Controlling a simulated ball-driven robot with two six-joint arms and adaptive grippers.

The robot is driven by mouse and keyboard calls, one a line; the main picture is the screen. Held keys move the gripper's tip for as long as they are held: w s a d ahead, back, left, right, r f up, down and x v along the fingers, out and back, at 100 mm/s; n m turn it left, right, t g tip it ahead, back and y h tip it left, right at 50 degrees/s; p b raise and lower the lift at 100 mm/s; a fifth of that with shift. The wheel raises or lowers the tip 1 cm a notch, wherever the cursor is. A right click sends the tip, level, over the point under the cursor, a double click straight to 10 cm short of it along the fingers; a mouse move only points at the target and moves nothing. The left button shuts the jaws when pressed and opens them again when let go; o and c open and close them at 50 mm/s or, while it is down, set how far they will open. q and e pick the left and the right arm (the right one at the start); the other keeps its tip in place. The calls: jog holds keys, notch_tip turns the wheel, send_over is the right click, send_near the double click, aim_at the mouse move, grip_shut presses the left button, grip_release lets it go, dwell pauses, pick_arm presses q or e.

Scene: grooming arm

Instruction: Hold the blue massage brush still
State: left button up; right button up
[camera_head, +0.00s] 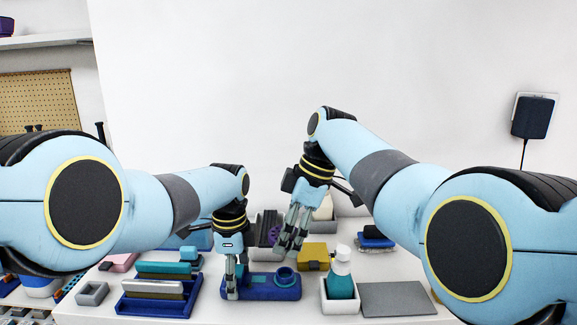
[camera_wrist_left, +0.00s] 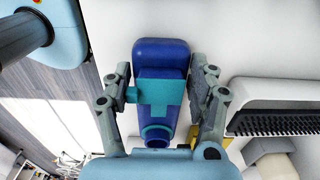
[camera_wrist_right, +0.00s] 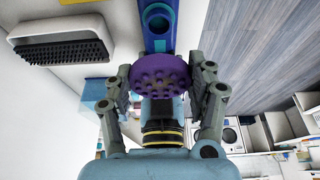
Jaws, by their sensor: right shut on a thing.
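My right gripper (camera_wrist_right: 165,80) is shut on a purple round massage brush head (camera_wrist_right: 159,75) with a nubbed face; no blue shows on it. In the head view the brush (camera_head: 270,229) is raised beside the right gripper (camera_head: 290,248), partly hidden by its fingers. A dark blue stand (camera_head: 273,291) with a teal ring (camera_head: 285,275) lies on the table below. My left gripper (camera_head: 232,293) is down at the stand's left end. In the left wrist view its open fingers (camera_wrist_left: 160,78) straddle a teal block (camera_wrist_left: 161,90) on the blue stand (camera_wrist_left: 161,52), with gaps showing.
A yellow box (camera_head: 314,256) is behind. A blue tray (camera_head: 135,305) with flat items is at left. A black-bristled brush (camera_wrist_right: 62,51) lies nearby.

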pick_arm(q)
jog(key=o, duration=0.4)
jog(key=shift+r, duration=0.1)
